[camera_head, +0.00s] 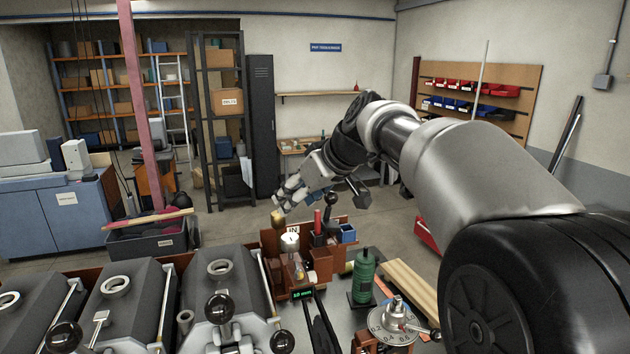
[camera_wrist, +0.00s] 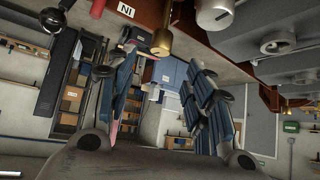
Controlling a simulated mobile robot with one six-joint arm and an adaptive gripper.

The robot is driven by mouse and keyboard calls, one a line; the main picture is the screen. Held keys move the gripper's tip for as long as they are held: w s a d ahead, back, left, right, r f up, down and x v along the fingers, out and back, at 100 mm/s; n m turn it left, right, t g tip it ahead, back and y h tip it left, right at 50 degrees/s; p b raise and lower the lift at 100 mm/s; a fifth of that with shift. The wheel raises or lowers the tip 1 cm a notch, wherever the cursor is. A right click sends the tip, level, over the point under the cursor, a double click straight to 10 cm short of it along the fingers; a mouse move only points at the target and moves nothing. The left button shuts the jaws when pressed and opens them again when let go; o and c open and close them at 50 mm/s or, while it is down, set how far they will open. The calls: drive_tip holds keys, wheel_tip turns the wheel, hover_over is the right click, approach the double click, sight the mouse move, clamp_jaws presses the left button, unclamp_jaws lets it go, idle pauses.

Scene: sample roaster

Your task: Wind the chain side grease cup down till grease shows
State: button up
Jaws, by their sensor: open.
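A small brass cup (camera_head: 277,217), which looks like the grease cup, stands at the back edge of the roaster bench near the IN label (camera_head: 293,230). In the wrist view the brass cup (camera_wrist: 162,42) hangs on a thin stem, as the picture is upside down. My gripper (camera_head: 283,201) is open, just above and behind the cup. In the wrist view my two finger pads (camera_wrist: 160,75) stand wide apart, with the cup ahead between their tips. I cannot tell whether either touches it. No grease can be made out.
A white-topped cylinder (camera_head: 290,243), a red handle (camera_head: 317,222) and a black ball knob (camera_head: 330,199) stand close to the cup. A green bottle (camera_head: 363,275) and a round dial (camera_head: 394,320) are nearer. Grey roaster drums (camera_head: 220,285) fill the front left.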

drive_tip(key=v, duration=0.7)
drive_tip(key=shift+s+r, duration=0.1)
drive_tip(key=shift+s, duration=0.05)
idle(0.9)
drive_tip(key=s+d+f+m+h+b, duration=0.2)
drive_tip(key=s+d+f+b, duration=0.2)
drive_tip(key=s+f, duration=0.7)
drive_tip(key=s+d+f+m+g+h+b, duration=0.1)
drive_tip(key=s+d+f+m+h+b, duration=0.1)
drive_tip(key=s+f, duration=1)
drive_tip(key=s+d+f+m+g+h+b, duration=0.1)
drive_tip(key=s+d+f+m+h+b, duration=0.1)
drive_tip(key=s+d+f+m+b, duration=0.2)
drive_tip(key=s+d+f+b, duration=0.1)
drive_tip(key=s+f+b, duration=0.2)
drive_tip(key=s+f, duration=0.4)
drive_tip(key=shift+s+d+f, duration=0.2)
drive_tip(key=shift+s+d, duration=0.1)
drive_tip(key=shift+c, duration=0.4)
